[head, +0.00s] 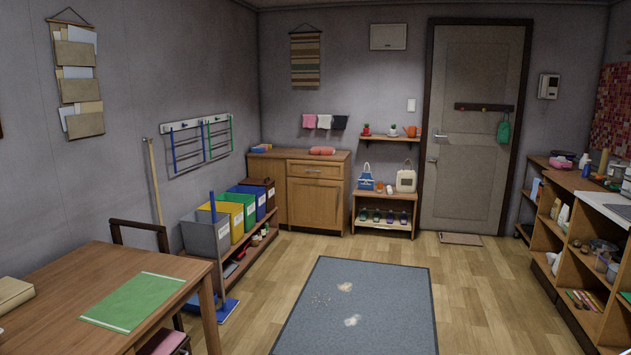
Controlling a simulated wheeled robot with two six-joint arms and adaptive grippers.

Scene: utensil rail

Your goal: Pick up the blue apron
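I cannot clearly make out a blue apron. On the left wall, a white rail (195,123) carries thin blue bars (173,150) and a green-edged frame (230,134); I cannot tell whether any cloth hangs there. A blue and white bag (366,177) stands on the low shelf by the door. Neither of my grippers is in view.
A wooden table (60,285) with a green mat (133,301) fills the front left. Coloured bins (207,234) and a blue broom (217,255) stand along the left wall. Open shelves (545,235) line the right. A marked grey rug (385,290) lies on open floor.

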